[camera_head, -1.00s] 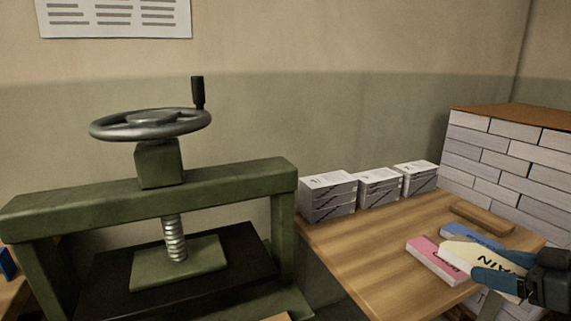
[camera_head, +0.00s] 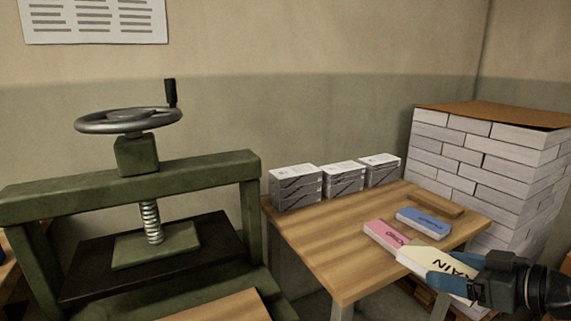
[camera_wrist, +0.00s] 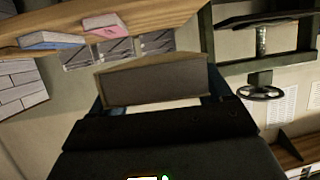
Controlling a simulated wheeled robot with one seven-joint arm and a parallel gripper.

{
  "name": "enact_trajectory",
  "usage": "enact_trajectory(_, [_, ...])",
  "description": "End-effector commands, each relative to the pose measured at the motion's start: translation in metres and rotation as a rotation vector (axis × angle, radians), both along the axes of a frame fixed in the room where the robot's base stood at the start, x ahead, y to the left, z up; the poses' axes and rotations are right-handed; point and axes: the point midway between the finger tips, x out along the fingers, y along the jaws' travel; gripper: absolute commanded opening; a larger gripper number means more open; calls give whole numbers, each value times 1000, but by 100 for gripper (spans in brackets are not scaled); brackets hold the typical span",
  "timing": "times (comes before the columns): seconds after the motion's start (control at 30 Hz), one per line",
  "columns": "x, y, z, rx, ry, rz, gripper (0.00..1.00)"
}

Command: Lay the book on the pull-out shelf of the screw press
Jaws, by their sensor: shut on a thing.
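A cream book (camera_head: 425,264) with dark lettering, partly reading "AIN", is in my gripper (camera_head: 447,270) at the lower right. My gripper's blue fingers are shut on it, and they hide part of its cover. In the wrist view the held book (camera_wrist: 155,82) shows a dark grey face with pale edges. The green screw press (camera_head: 130,185) stands at the left, its plate (camera_head: 155,250) above a dark board. A wooden board that looks like its pull-out shelf (camera_head: 222,306) shows at the bottom edge, bare where visible. My gripper is well to the right of it.
A wooden table (camera_head: 330,250) holds a pink book (camera_head: 386,236), a blue book (camera_head: 424,221), a wood block (camera_head: 434,205) and several white stacks (camera_head: 343,178). A tall pile of white blocks (camera_head: 480,165) stands behind at the right. A handwheel (camera_head: 128,121) tops the press.

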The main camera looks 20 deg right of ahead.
Motion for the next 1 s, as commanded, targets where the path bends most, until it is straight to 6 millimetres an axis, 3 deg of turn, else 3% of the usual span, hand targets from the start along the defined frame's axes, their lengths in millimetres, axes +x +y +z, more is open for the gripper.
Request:
enact_trajectory(0.27, [30,59,-25,2,1,40,42])
enact_trajectory(0.5, [74,141,-60,1,1,92,42])
enact_trajectory(0.6, [89,166,-71,0,0,104,42])
enact_trajectory(1.0, [129,237,-102,-1,-2,143,42])
